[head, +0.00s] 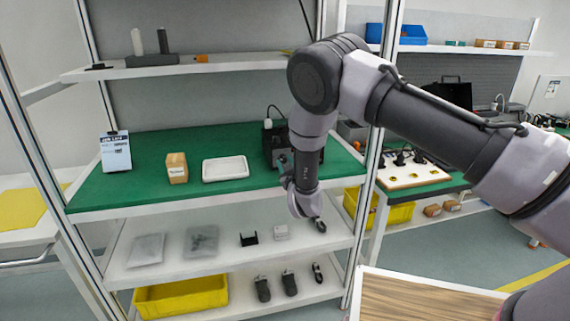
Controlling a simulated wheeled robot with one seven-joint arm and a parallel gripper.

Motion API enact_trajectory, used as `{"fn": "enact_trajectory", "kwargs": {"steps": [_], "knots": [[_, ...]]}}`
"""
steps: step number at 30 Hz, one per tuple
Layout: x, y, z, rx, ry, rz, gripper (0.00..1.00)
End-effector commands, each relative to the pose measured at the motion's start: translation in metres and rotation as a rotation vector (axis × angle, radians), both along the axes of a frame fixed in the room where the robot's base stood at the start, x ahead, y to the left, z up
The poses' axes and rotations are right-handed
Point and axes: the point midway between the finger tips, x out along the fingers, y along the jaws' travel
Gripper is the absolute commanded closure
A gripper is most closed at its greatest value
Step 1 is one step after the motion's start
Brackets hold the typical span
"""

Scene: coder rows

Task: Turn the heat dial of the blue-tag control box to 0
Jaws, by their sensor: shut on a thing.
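The dark control box (269,136) stands on the green shelf, right of the white tray, with a cable rising from its top. My forearm and wrist hang in front of it and cover its right part. My gripper (285,178) is at the lower front of the box, mostly hidden behind my wrist. It is shut on what appears to be the heat dial, at the box's front face. The fingertips, the dial's pointer and its scale are too small or hidden to read. No blue tag can be made out from here.
On the green shelf (140,197) stand a clipboard sign (116,153), a cardboard box (176,168) and a white tray (226,169). A metal upright (366,200) is right of my wrist. Small items lie on the shelves below, with a yellow bin (180,298).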

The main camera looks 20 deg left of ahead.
Motion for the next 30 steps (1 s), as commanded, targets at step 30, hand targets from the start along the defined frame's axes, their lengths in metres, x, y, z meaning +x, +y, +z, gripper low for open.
{"fn": "enact_trajectory", "kwargs": {"steps": [30], "knots": [[-0.0010, 0.0002, -0.0012, -0.802, -0.491, 0.002, 1.00]]}}
